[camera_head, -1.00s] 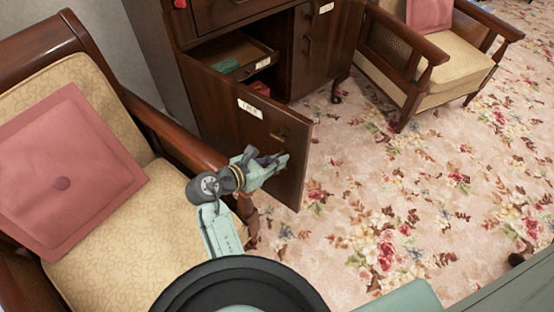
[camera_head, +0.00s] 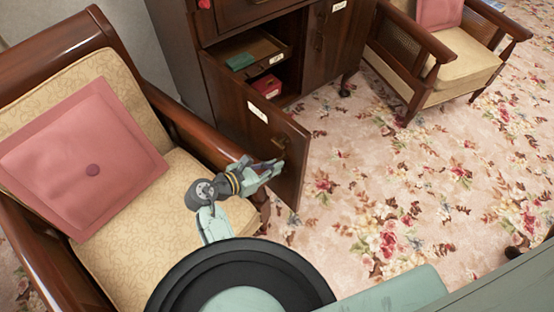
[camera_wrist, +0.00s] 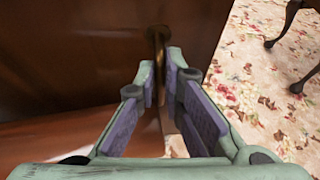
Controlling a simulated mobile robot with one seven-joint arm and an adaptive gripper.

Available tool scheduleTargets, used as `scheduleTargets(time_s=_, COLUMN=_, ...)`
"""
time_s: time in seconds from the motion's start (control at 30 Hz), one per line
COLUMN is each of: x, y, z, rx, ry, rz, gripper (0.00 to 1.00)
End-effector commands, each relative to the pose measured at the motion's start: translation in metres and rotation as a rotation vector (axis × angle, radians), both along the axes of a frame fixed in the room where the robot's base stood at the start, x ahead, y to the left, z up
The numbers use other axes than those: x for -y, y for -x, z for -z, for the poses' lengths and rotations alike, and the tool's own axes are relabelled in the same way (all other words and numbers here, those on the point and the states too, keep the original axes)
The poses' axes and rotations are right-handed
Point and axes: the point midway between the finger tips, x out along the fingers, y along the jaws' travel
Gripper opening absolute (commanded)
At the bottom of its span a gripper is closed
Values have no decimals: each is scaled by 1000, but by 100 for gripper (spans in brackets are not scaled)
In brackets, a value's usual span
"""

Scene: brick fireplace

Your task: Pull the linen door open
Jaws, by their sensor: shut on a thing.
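The linen door (camera_head: 250,120) is a dark brown wooden cabinet door with a white label (camera_head: 257,114), too small to read. It stands swung out from the cabinet, and the inside shows behind it. My gripper (camera_head: 277,168) is at the door's outer face, near its free edge. In the wrist view, my gripper (camera_wrist: 161,72) has its fingertips closed on the brass door handle (camera_wrist: 159,42). The lower part of the handle is hidden between the fingers.
Inside the cabinet are a drawer (camera_head: 268,68) with a green item and a red box (camera_head: 266,86). An armchair (camera_head: 200,160) with a pink cushion stands close at the left, near the door. Another armchair (camera_head: 455,75) is at the back right. Flowered carpet (camera_head: 370,180) is clear to the right.

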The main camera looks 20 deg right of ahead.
Motion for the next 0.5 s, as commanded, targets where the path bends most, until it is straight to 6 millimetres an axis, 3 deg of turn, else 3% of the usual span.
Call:
scheduleTargets(time_s=0.17, x=-6, y=1, z=5, rx=-9, ry=-10, rz=-10, gripper=0)
scheduleTargets(time_s=0.2, x=-6, y=1, z=5, rx=-8, ry=-10, rz=-10, gripper=10)
scheduleTargets(time_s=0.3, x=-6, y=1, z=5, rx=-8, ry=-8, rz=-10, gripper=17)
scheduleTargets(time_s=0.5, x=-3, y=0, z=3, rx=-5, ry=-5, rz=-6, gripper=17)
